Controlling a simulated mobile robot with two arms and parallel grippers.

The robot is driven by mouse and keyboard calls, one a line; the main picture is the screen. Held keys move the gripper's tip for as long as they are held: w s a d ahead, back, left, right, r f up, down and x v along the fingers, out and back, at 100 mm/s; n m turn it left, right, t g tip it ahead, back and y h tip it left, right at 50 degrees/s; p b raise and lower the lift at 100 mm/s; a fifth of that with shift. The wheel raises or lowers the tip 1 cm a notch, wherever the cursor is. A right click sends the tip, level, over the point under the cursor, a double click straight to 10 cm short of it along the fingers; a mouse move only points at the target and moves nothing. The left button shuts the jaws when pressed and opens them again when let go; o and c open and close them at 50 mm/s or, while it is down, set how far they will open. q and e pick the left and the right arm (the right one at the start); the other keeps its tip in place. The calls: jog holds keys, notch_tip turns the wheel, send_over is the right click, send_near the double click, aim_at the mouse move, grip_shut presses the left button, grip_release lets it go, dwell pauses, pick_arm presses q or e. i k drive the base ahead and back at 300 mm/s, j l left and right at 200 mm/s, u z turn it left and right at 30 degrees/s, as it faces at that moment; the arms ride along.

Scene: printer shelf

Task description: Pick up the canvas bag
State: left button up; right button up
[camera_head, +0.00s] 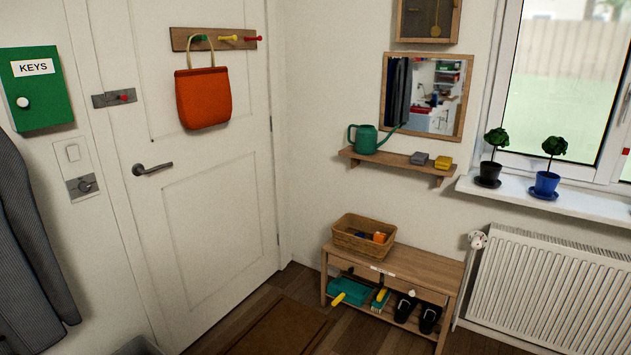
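An orange-red bag (203,98) with a pale handle hangs against the white door, and it is likely the canvas bag. Its handle loops over the green peg at the left of a wooden peg rail (215,39). A yellow peg and a red peg on the rail are free. The bag hangs upright and nothing touches it from the front. Neither of my grippers is in view.
A door handle (152,169) sticks out below the bag. A green key box (41,88) and a dark coat (32,245) are at the left. A wooden bench (426,267) with a wicker basket (362,236) stands right of the door. A brown mat (275,328) lies on the floor.

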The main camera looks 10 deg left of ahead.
aim_at(204, 97)
jog(key=i+u, duration=0.2)
jog(key=i, duration=0.95)
jog(key=i+l+u, duration=0.2)
jog(key=i, duration=0.95)
jog(key=j, duration=0.1)
